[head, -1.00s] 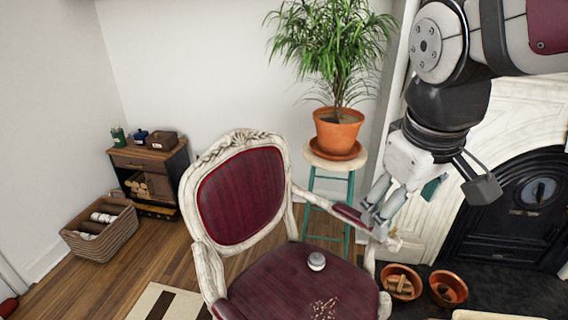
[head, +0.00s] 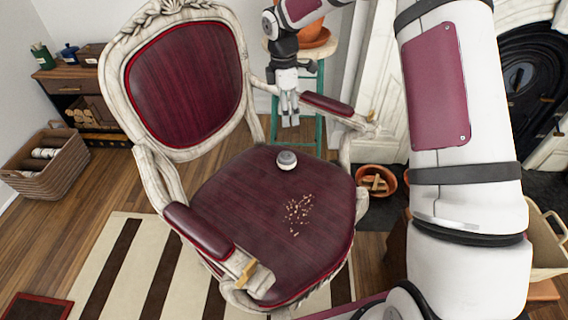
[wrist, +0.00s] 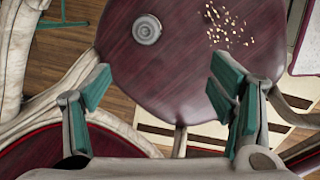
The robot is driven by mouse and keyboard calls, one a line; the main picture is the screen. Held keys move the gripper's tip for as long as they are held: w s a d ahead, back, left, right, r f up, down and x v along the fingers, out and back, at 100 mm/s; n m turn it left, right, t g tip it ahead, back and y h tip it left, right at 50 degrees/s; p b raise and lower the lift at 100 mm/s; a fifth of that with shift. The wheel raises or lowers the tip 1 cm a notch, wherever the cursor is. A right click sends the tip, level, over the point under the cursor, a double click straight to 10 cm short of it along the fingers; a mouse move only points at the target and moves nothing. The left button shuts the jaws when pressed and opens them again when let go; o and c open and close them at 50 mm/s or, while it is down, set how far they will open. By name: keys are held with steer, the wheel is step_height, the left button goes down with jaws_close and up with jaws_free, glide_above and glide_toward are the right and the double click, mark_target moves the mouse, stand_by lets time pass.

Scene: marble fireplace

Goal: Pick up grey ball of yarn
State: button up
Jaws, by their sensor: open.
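A small round grey object with a pale top (head: 286,160) sits on the dark red chair seat (head: 235,215), towards the back. It also shows in the wrist view (wrist: 146,29), near the top, and looks like the ball of yarn, though its strands are too small to make out. My gripper (head: 289,117) hangs fingers down, above and beyond the grey object in the head view, apart from it. In the wrist view my gripper's teal-padded fingers (wrist: 160,85) are wide apart with nothing between them.
The chair's carved back (head: 185,75) and padded armrests (head: 205,228) rise around the seat. Crumbs (head: 298,212) lie on the seat near the grey object. A plant stool (head: 312,95) stands behind my gripper. A wicker basket (head: 45,172) is at left, and another (head: 545,240) at right.

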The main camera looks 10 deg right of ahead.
steer(key=n+b, duration=0.2)
steer(key=b, duration=0.1)
glide_above(284, 155)
step_height(284, 155, down, 12)
steer(key=shift+y, duration=0.4)
steer(key=f+b, duration=0.1)
steer(key=f, duration=0.2)
steer(key=f+b, duration=0.1)
steer(key=f, duration=0.3)
steer(key=shift+s+f, duration=0.2)
steer(key=shift+f, duration=0.1)
steer(key=shift+w+f+b, duration=0.2)
steer(key=shift+f+b, duration=1.2)
steer(key=shift+f, duration=1.55)
steer(key=shift+c, duration=0.2)
steer(key=c, duration=1.2)
